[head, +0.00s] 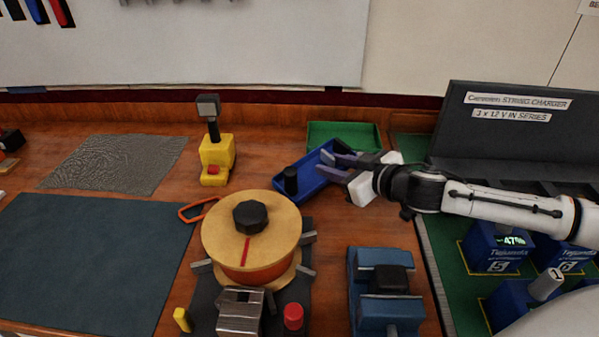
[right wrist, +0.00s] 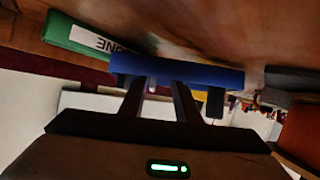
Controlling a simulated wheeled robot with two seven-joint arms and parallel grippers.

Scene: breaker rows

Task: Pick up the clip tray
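In the right wrist view the blue tray (right wrist: 220,76) lies across the tips of the open gripper (right wrist: 160,84). I cannot tell whether the fingers touch it. My left gripper is not in view.
A green tray (head: 345,128) stands close behind the blue tray. A yellow tool (head: 216,158) is to the left. A wooden spool (head: 232,240) and an orange clip (head: 190,211) are in front. A blue vise (head: 385,295) and the charger (head: 520,120) are at the right.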

